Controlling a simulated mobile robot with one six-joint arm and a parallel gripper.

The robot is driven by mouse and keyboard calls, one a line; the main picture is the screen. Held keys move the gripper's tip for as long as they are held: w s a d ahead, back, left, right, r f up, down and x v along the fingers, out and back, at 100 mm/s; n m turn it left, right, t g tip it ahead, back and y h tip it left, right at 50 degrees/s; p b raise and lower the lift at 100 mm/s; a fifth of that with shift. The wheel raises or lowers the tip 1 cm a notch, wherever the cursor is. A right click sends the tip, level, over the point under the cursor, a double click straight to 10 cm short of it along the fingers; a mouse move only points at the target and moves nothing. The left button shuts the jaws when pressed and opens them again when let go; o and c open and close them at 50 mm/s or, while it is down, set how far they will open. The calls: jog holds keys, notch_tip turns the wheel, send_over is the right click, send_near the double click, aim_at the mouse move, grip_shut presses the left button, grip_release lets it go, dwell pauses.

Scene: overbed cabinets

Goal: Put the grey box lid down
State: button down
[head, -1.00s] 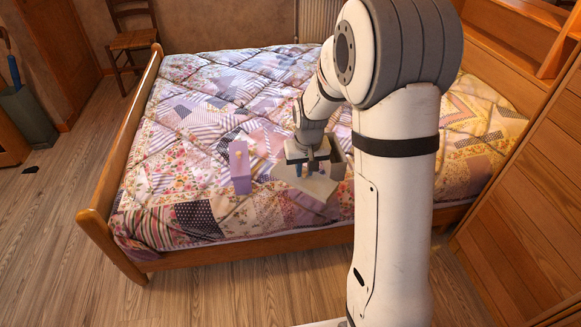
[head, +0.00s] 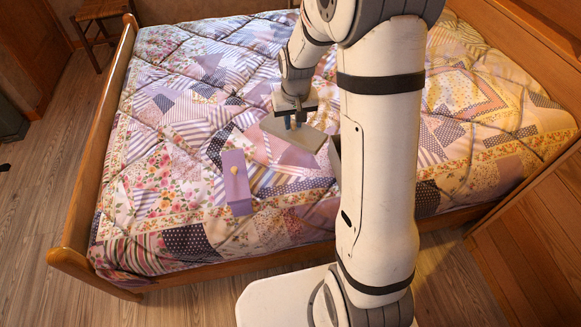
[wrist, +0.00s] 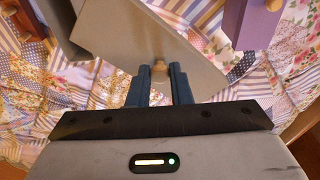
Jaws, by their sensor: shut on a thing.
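My gripper (head: 293,122) points down over the bed and is shut on the small knob of the grey box lid (head: 302,137). The lid is a flat grey plate, seen in the head view to the right of and beyond a purple box. In the wrist view, the knob (wrist: 160,68) sits between the two blue fingers (wrist: 162,88), with grey panels around it. I cannot tell whether the lid touches the quilt. A grey box (head: 336,157) shows only as a strip beside my arm, which hides the rest.
The purple box (head: 237,182) with a yellow knob stands on the patchwork quilt (head: 180,120); it also shows in the wrist view (wrist: 258,22). The wooden bed frame (head: 95,180) edges the left side. Wooden cabinets (head: 535,220) stand at right. The quilt's left part is clear.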

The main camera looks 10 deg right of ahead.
jog(key=shift+w+d, duration=0.15)
jog(key=shift+w, duration=0.2)
jog(key=s+f+m+b, duration=0.3)
jog(key=f+m+b, duration=0.2)
jog(key=f+b, duration=0.65)
jog(key=b, duration=0.1)
send_over(295, 179)
jog(key=shift+h, duration=0.4)
jog(key=f, duration=0.6)
jog(key=shift+s, duration=0.25)
jog(key=shift+f+b, duration=0.7)
jog(key=shift+f, duration=1.3)
jog(key=shift+f, duration=0.1)
jog(key=shift+f, duration=0.15)
jog(key=c, duration=1.3)
grip_release()
